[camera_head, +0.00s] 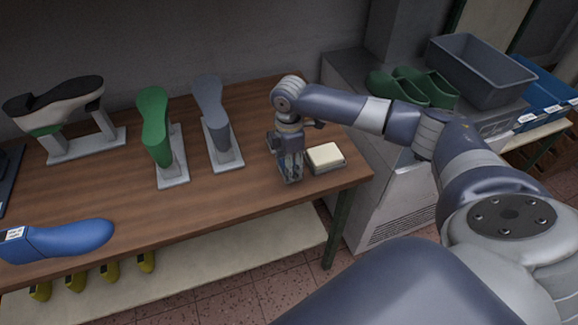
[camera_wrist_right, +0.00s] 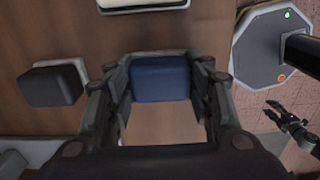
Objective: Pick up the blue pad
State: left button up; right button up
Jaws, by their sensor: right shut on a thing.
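The blue pad (camera_wrist_right: 160,80) shows in the right wrist view between the two fingers of my right gripper (camera_wrist_right: 163,95), which is shut on it. In the head view my right gripper (camera_head: 290,178) points down over the right end of the wooden table, and the pad cannot be made out there. Whether the pad is clear of the tabletop is hard to tell. My left gripper (camera_wrist_right: 272,110) shows small at the right of the right wrist view, away from the pad and seemingly open and empty; it is out of the head view.

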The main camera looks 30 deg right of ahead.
notch_tip(320, 180, up, 3)
jog(key=shift+w+f+b, duration=0.1)
jog(key=shift+w+b, duration=0.05)
jog(key=shift+b, duration=0.3)
jog(key=s+a+r+b, duration=0.1)
jog(key=s+a, duration=0.1)
jog(key=s, duration=0.5)
jog(key=s+a+r+b, duration=0.1)
jog(key=s+a, duration=0.2)
jog(key=s, duration=0.5)
jog(key=shift+s, duration=0.25)
jog(key=o, duration=0.4)
jog(key=shift+c, duration=1.3)
